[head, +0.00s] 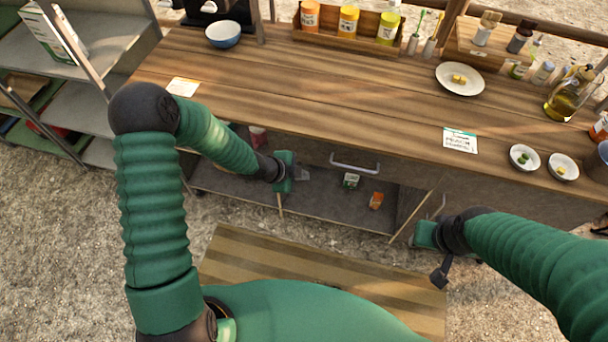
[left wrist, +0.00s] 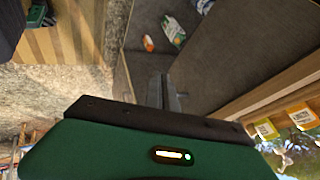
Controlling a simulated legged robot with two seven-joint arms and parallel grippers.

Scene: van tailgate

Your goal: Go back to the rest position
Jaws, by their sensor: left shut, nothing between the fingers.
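My left gripper (head: 303,174) is in front of the wooden counter's (head: 290,85) front edge, above the open lower shelf (head: 325,203). It is shut with nothing in it; its narrow grey fingers also show together in the left wrist view (left wrist: 171,95). My right gripper (head: 425,236) is low in front of the counter at the right, close to an open panel edge. Its fingers are too dark and small to read.
The lower shelf holds a small green and white pack (head: 351,180) and an orange one (head: 376,200). A metal handle (head: 355,163) sits above them. A bowl (head: 223,34), plate (head: 460,79), two small dishes and an oil bottle (head: 568,93) stand on the counter. A striped mat (head: 235,262) lies on the gravel.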

